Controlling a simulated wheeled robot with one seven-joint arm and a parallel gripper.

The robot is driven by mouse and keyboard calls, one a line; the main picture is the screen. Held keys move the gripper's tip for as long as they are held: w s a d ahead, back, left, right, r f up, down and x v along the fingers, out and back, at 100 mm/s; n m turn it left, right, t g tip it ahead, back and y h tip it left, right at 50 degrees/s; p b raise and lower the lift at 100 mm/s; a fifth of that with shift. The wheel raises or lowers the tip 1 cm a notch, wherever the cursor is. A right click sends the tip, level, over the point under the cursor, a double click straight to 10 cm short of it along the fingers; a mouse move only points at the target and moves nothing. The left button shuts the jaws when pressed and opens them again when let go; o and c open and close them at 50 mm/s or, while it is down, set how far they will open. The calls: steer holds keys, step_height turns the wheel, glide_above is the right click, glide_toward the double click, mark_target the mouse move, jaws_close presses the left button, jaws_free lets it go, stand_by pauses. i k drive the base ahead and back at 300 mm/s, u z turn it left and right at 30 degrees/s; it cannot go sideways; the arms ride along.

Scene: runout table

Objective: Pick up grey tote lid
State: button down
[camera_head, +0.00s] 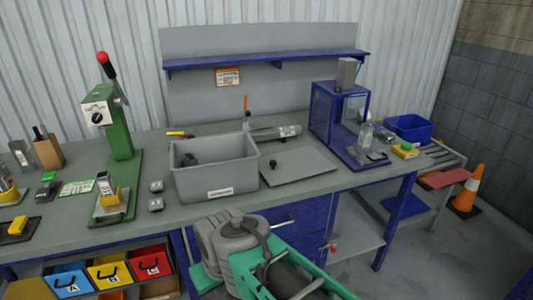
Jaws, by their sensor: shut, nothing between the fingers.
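The grey tote lid (305,166) is a flat grey panel with a small dark knob (273,164) near its left side. It lies flat on the workbench, just right of the open grey tote (203,183). The tote has a white label on its front and a dark item inside. My arm's grey and green links show at the bottom centre, in front of the bench. My gripper's fingers cannot be made out in this view.
A blue-framed fixture (322,119) stands right of the lid, with a clear bottle (365,135) on its base. A grey cylinder (274,133) lies behind the lid. A green press (119,140) stands left of the tote. An orange cone (467,189) is on the floor at right.

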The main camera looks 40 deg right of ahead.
mark_target(278, 169)
steer(key=u, duration=3.1)
steer(key=k, duration=1.95)
steer(key=z, duration=0.85)
steer(key=i, duration=0.5)
steer(key=z, duration=0.05)
